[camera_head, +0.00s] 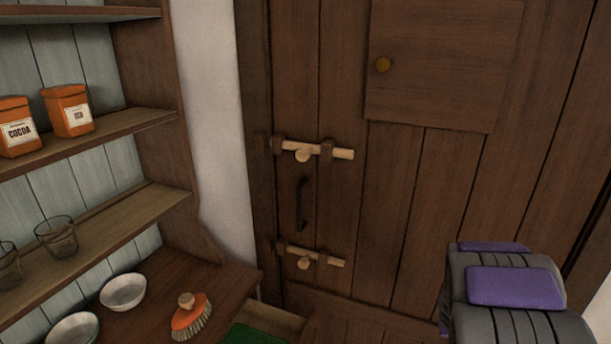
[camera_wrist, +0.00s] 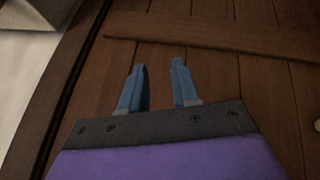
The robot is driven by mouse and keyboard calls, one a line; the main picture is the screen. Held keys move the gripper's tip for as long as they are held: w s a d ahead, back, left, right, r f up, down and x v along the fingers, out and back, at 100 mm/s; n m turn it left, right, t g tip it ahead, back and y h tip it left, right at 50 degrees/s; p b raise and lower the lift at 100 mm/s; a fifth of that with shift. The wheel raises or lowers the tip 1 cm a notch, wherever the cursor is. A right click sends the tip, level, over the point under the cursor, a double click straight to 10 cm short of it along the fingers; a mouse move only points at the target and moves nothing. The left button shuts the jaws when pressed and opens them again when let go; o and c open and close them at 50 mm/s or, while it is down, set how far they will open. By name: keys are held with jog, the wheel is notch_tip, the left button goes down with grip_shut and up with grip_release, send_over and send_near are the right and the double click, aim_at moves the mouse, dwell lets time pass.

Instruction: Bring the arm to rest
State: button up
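My gripper (camera_wrist: 160,78) shows in the wrist view with its two blue fingers apart and nothing between them. Behind the fingers is the dark wooden plank door (camera_wrist: 220,65), which also fills much of the head view (camera_head: 400,210). I cannot tell how far the fingers are from the door. In the head view, part of my grey and purple arm (camera_head: 515,287) shows at the lower right; the fingers are not visible there.
The door has an upper wooden bolt (camera_head: 320,151), a lower bolt (camera_head: 315,256) and a dark handle (camera_head: 300,204). At left, shelves (camera_head: 110,235) hold orange tins (camera_head: 68,110) and glasses (camera_head: 58,237). Bowls (camera_head: 123,291) and an orange brush (camera_head: 191,317) sit on the counter (camera_head: 215,275).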

jog(key=s+a+r+g, duration=0.3)
jog(key=s+a+r, duration=0.4)
jog(key=s+r, duration=0.4)
jog(key=s+a+r+n+g+y, duration=0.1)
jog(key=s+a+y, duration=0.1)
jog(key=s+a, duration=0.6)
jog(key=s+a+r+n+g+y, duration=0.1)
jog(key=s+a+r+g+y, duration=0.1)
jog(key=s+a, duration=0.7)
jog(key=s, duration=0.5)
jog(key=shift+s+a+g, duration=0.2)
jog(key=shift+g, duration=0.1)
jog(key=shift+n, duration=0.3)
